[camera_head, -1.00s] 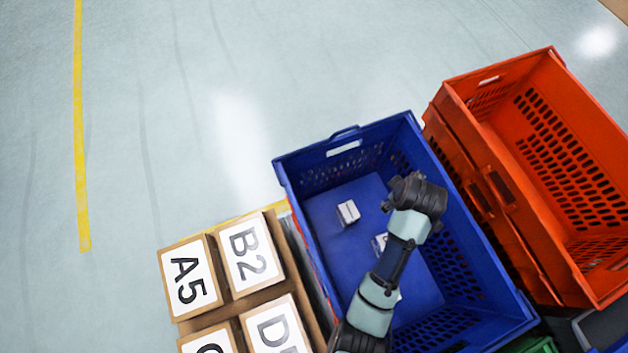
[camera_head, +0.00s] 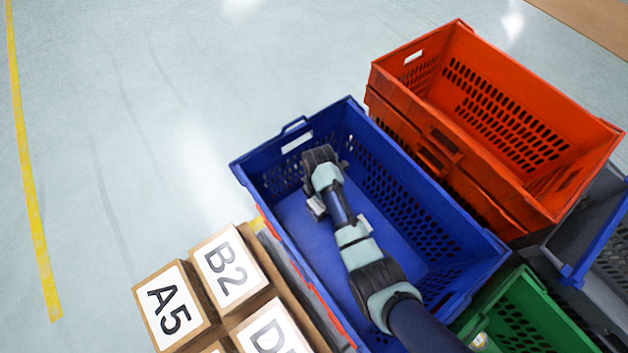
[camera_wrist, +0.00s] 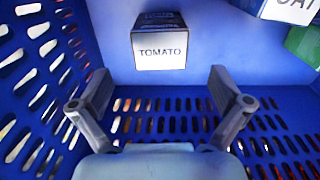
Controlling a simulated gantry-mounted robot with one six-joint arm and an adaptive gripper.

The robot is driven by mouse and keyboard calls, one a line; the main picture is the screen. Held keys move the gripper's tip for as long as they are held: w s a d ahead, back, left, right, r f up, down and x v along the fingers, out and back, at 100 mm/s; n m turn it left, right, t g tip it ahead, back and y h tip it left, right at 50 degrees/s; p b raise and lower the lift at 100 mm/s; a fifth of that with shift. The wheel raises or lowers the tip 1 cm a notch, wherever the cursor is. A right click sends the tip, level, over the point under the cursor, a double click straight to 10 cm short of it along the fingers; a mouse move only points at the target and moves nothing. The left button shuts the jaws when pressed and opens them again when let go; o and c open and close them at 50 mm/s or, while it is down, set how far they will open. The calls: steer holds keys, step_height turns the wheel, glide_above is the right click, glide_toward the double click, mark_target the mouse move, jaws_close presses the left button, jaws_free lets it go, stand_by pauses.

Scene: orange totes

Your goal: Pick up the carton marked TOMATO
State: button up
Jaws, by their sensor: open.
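The carton marked TOMATO (camera_wrist: 160,48) lies on the floor of the blue tote (camera_head: 265,155). In the wrist view it is at top centre, with a white label face and a dark blue top. My gripper (camera_wrist: 160,90) is open and empty, its two fingers spread wide below the carton in the picture. The carton is ahead of the fingertips and not between them. In the head view my arm reaches into the tote and hides the fingers. A small pale carton (camera_head: 316,207) shows beside my arm there, its label unreadable.
Another carton (camera_wrist: 291,10), its label cut off, and a green item (camera_wrist: 305,44) lie at the wrist view's upper right. Perforated tote walls (camera_wrist: 35,80) stand close on the left and below. Orange totes (camera_head: 400,95) and a green tote (camera_head: 520,310) flank the blue one.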

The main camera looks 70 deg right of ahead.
mark_target(318, 204)
step_height(318, 204, down, 6)
steer(key=b, duration=0.4)
steer(key=shift+s+f, duration=0.1)
steer(key=c, duration=1.4)
steer(key=shift+c, duration=0.2)
steer(key=shift+r, duration=0.25)
